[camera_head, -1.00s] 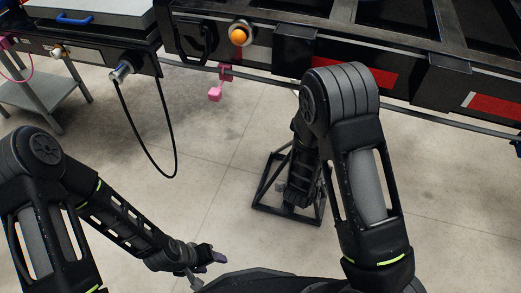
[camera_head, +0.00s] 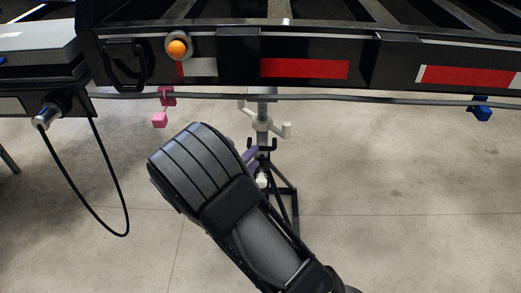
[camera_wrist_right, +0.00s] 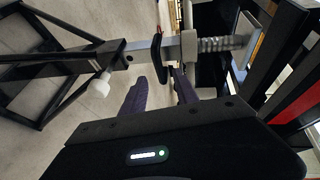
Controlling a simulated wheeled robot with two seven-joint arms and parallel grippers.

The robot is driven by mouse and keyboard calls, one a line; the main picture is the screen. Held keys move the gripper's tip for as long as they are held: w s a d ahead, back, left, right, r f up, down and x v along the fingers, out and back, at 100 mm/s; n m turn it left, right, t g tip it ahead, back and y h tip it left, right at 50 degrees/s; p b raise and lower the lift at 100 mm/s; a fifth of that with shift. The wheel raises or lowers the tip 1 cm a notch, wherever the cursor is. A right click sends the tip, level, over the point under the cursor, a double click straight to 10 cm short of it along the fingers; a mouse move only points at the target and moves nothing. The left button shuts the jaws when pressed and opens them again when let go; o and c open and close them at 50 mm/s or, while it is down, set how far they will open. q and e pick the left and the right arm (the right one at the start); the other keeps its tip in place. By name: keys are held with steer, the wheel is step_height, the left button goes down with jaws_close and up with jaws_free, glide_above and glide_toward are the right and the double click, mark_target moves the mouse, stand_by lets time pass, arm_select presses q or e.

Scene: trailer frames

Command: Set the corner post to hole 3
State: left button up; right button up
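The corner post (camera_head: 262,113) stands upright under the trailer's edge, its grey upper part over a black frame base. In the right wrist view the post (camera_wrist_right: 182,47) lies sideways, with a threaded screw and flat plate at its right end. A white knob (camera_wrist_right: 100,86) sticks out of its black tube. A black collar or handle surrounds the grey part. Hole numbers cannot be read. My left gripper is out of view.
The trailer bed (camera_head: 305,69) with red and white markings spans the top. A pink block (camera_head: 160,118) and a blue block (camera_head: 483,113) hang beneath it. A cable (camera_head: 122,205) loops at the left. The floor at right is clear.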

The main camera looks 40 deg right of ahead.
mark_target(261, 150)
steer(key=b+x, duration=0.2)
steer(key=x, duration=0.4)
steer(key=shift+f, duration=0.15)
steer(key=shift+w+d, duration=0.2)
steer(key=shift+d, duration=0.2)
steer(key=shift+c, duration=0.3)
jaws_close()
stand_by(0.6)
